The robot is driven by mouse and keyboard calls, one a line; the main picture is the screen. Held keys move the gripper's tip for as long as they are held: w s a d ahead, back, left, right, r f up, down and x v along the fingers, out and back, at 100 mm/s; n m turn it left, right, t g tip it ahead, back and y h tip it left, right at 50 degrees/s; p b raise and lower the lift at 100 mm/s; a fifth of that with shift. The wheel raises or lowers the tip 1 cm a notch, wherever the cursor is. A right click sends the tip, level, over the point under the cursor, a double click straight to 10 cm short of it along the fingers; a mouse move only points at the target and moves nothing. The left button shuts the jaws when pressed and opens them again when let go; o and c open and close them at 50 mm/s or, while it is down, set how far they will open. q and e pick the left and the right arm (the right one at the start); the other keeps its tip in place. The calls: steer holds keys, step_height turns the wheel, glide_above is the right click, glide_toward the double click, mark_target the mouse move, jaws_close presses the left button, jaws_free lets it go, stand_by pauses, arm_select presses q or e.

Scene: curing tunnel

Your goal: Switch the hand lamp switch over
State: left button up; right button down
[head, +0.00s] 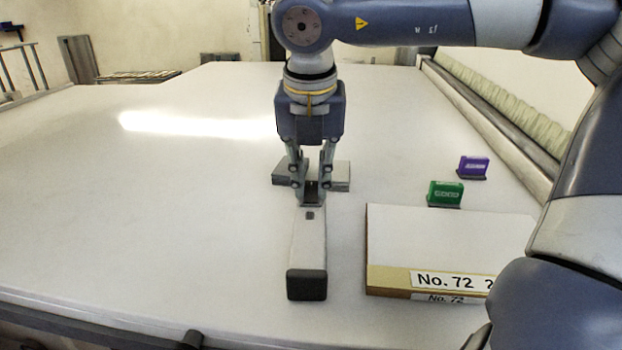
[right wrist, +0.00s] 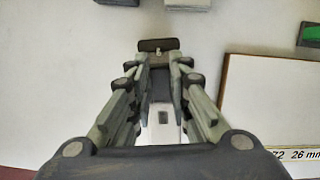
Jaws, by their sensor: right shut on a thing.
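The hand lamp (head: 308,250) lies on the white table, a long pale body with a dark block at its near end and a small dark switch (head: 309,216) on its top face. My right gripper (head: 310,198) points down at the lamp's far part and is shut on the hand lamp. In the right wrist view the lamp's pale body (right wrist: 162,131) shows between the fingers (right wrist: 160,85), with a dark end beyond the fingertips. The switch's position is too small to tell. My left gripper is not in view.
A flat box labelled No. 72 (head: 450,235) lies right of the lamp. A green block (head: 445,193) and a purple block (head: 473,167) stand behind it. Grey blocks (head: 340,176) lie just behind the gripper. The table's left side is clear.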

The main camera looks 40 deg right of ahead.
steer(key=c, duration=1.5)
jaws_free()
steer(key=v, duration=1.2)
steer(key=shift+s+f, duration=0.1)
steer(key=shift+f, duration=0.05)
